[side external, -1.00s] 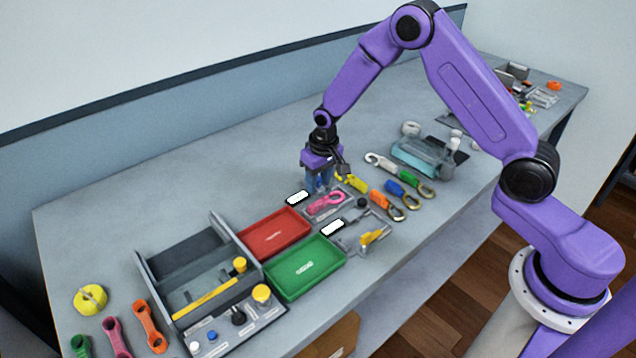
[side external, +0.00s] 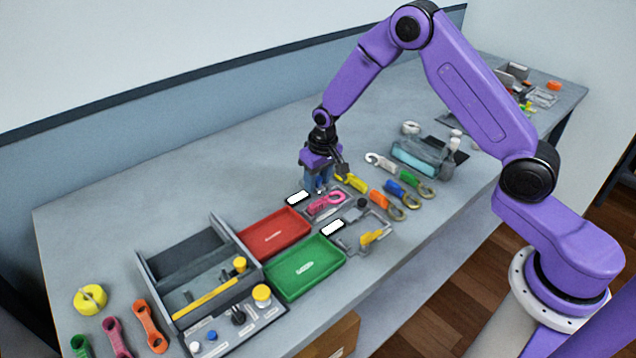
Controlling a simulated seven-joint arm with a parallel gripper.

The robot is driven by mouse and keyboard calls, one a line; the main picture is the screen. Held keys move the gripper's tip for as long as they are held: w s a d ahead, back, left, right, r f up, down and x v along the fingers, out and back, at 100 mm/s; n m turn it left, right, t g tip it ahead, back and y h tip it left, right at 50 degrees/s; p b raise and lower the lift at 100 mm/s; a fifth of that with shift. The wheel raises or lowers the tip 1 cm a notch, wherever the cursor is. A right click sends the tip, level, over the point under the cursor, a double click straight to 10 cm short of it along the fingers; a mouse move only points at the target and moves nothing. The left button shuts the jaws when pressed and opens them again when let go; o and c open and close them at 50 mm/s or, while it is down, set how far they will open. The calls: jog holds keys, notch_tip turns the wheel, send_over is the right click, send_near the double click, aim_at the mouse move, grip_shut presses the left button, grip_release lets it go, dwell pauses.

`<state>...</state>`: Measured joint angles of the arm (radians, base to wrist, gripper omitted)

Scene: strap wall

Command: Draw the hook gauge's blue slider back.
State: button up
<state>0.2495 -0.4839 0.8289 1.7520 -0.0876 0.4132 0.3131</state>
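My gripper (side external: 317,187) points down at the far end of a grey gauge plate (side external: 327,216) near the middle of the table. A pink hook-shaped piece (side external: 325,204) lies on this plate, just in front of the fingertips. Blue shows at and between the fingers; I cannot separate the blue slider from the fingers at this size. I cannot tell whether the fingers are open or shut, or whether they touch the slider.
A yellow clip (side external: 350,182) lies close to the right of my gripper. Red (side external: 273,232) and green (side external: 305,268) trays stand to the left. A second grey fixture with a yellow part (side external: 371,237) is in front. Behind my gripper the table is clear.

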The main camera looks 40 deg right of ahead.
aim_at(317, 178)
jog(key=shift+r, duration=0.1)
jog(key=shift+r, duration=2.9)
jog(key=c, duration=0.5)
jog(key=shift+r, duration=0.35)
jog(key=shift+c, duration=0.7)
jog(key=shift+r, duration=2.65)
jog(key=shift+s+a, duration=0.1)
